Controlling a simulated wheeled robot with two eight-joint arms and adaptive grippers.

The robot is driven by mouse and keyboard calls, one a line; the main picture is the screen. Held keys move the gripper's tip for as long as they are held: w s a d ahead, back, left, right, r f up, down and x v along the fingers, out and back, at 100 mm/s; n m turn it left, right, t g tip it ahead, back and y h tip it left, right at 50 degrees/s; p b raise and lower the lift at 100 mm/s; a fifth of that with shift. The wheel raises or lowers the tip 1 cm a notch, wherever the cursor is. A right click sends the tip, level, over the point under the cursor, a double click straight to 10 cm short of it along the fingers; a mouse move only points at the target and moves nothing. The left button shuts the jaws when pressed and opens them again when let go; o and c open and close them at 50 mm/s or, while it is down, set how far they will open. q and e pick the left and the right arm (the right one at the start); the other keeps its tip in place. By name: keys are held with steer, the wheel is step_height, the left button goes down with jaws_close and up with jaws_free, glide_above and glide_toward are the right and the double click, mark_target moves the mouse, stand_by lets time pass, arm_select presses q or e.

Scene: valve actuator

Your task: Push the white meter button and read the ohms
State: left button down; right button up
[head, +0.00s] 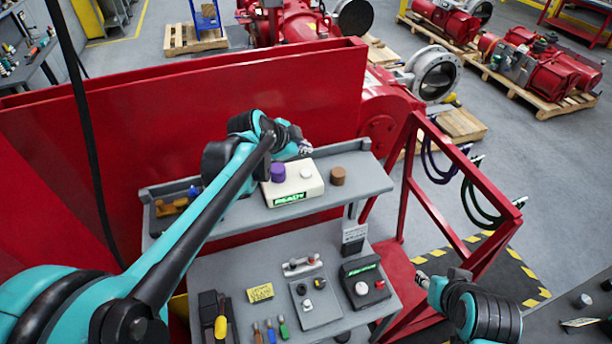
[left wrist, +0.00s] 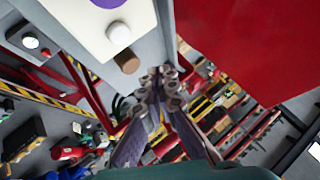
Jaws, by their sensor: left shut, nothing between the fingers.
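The white meter (head: 314,184) stands on the upper shelf, with a purple knob (head: 278,172) and a round white button (head: 306,173) on top. Its green display (head: 290,198) appears to read "READY"; no ohms figure shows. In the left wrist view the meter (left wrist: 82,22) and its white button (left wrist: 118,35) lie at upper left. My left gripper (head: 305,147) is shut and empty, behind the button in the head view and apart from it. Its closed fingers (left wrist: 160,86) show in the wrist view. My right gripper (head: 424,280) is right of the lower shelf; its finger opening is unclear.
A brown cylinder (head: 338,176) stands right of the meter. The lower shelf holds a dark box (head: 378,292) with a pale button and green display, a grey switch plate (head: 318,309), a yellow note (head: 260,293) and screwdrivers. A red panel (head: 200,110) rises behind the shelves.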

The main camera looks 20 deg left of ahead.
mark_target(304, 174)
arm_select(q)
step_height(304, 174, down, 6)
steer(key=b, duration=0.4)
arm_select(e)
step_height(304, 174, down, 5)
steer(key=shift+r, duration=0.2)
stand_by(0.8)
arm_select(q)
steer(key=shift+f, duration=0.4)
arm_select(e)
steer(key=shift+f, duration=0.3)
arm_select(q)
steer(key=shift+f+b, duration=0.45)
steer(key=shift+b, duration=0.15)
arm_select(e)
steer(key=shift+f, duration=0.4)
arm_select(q)
steer(key=shift+r, duration=0.1)
arm_select(e)
steer(key=shift+r, duration=0.1)
arm_select(q)
steer(key=shift+r+p, duration=0.65)
steer(key=shift+r, duration=0.15)
arm_select(e)
steer(key=shift+r, duration=0.6)
